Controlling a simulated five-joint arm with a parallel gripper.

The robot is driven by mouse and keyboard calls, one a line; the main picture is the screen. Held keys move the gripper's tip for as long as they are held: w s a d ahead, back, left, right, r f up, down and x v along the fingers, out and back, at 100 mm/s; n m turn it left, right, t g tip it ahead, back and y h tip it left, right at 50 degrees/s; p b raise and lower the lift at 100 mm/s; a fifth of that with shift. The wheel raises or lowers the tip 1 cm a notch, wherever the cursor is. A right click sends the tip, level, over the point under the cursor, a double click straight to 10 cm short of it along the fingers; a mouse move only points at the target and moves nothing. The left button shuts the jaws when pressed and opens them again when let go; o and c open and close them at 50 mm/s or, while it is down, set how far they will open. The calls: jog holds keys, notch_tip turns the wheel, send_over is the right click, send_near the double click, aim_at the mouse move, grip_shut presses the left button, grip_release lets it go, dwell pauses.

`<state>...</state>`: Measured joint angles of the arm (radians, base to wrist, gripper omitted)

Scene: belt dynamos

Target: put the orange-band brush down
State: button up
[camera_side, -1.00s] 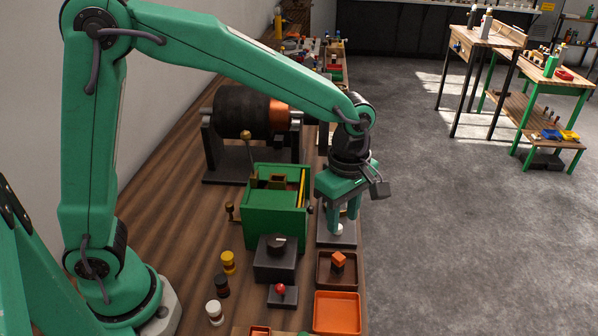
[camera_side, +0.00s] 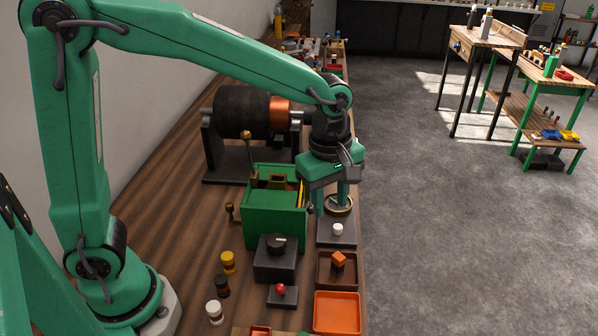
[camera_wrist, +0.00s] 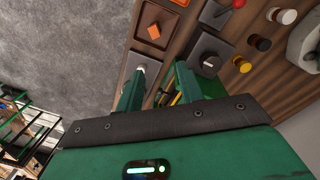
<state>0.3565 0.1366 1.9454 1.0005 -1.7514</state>
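A small block with an orange top, which looks like the orange-band brush (camera_side: 338,259), sits in a dark brown tray (camera_side: 323,281), apart from my gripper. In the wrist view the orange top (camera_wrist: 154,31) shows in the same tray near the top edge. My gripper (camera_side: 330,208) points down above the back part of a grey plate, beside the green box. Its two fingers are apart, and I see nothing held between them in the wrist view (camera_wrist: 159,72).
A green box (camera_side: 272,220) stands left of my gripper. The grey plate (camera_side: 337,242) bears a white knob (camera_side: 337,229) and a round gauge. An orange tray (camera_side: 337,313) is at the front; a black dial box (camera_side: 274,262) and red-knobbed box (camera_side: 282,296) stand nearby.

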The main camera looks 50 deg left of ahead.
jog(key=s+a+r+m+t, duration=0.2)
jog(key=s+a+r+m, duration=0.1)
jog(key=s+a+m, duration=0.4)
jog(key=s+a+r+m+t, duration=0.3)
jog(key=s+a+m, duration=0.4)
jog(key=s+m, duration=0.1)
jog(key=shift+r+m, duration=0.4)
jog(key=shift+m, duration=0.1)
jog(key=shift+c, duration=0.3)
